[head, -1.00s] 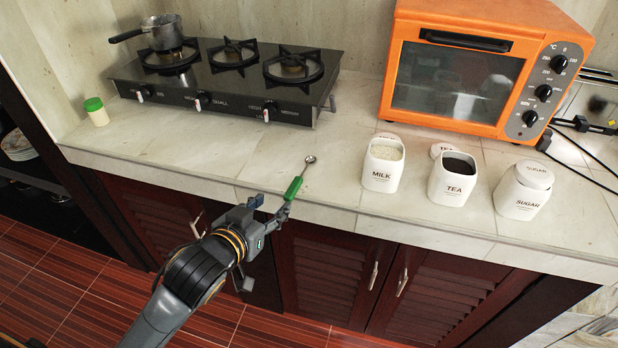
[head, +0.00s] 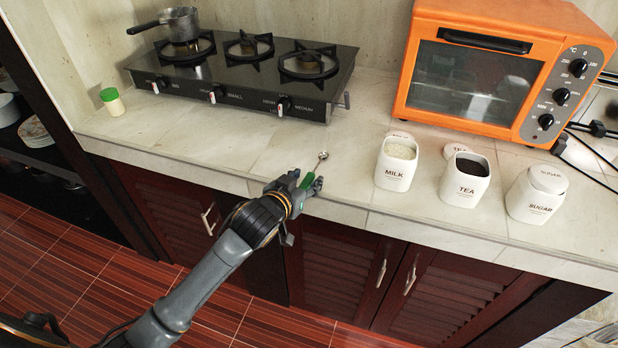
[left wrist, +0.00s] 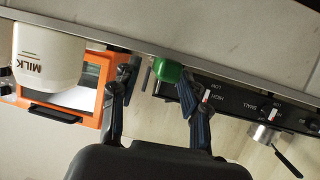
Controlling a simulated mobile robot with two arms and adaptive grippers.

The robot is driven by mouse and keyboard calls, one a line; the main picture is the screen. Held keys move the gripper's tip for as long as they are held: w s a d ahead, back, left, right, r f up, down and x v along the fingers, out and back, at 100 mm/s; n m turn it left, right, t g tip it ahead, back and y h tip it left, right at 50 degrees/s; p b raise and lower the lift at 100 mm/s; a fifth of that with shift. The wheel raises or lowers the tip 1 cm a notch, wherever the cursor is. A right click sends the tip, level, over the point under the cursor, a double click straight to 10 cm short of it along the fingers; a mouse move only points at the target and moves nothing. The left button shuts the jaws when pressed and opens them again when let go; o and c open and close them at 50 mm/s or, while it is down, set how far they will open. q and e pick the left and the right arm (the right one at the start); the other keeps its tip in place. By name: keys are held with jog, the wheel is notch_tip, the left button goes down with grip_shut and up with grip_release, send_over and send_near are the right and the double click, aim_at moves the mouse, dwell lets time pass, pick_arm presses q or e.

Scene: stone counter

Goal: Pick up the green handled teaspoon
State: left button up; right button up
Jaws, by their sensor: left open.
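The teaspoon lies on the counter near its front edge, its green handle (head: 308,181) toward me and its metal bowl (head: 323,155) pointing away. My left gripper (head: 304,182) is at the handle, over the counter edge, and partly hides it. In the left wrist view, my left gripper (left wrist: 156,80) is open. The green handle (left wrist: 168,70) appears between the two fingers, nearer the right-hand one in the picture. I cannot tell whether a finger touches it. My right gripper is not in view.
White jars marked milk (head: 396,165), tea (head: 464,178) and sugar (head: 535,195) stand to the right. An orange oven (head: 398,95) is behind them. A black gas stove (head: 330,85) with a pot (head: 180,25) is at the back left.

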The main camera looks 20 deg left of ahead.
pick_arm(q)
jog(key=shift+w+f, duration=0.15)
jog(key=shift+w, duration=0.25)
grip_shut()
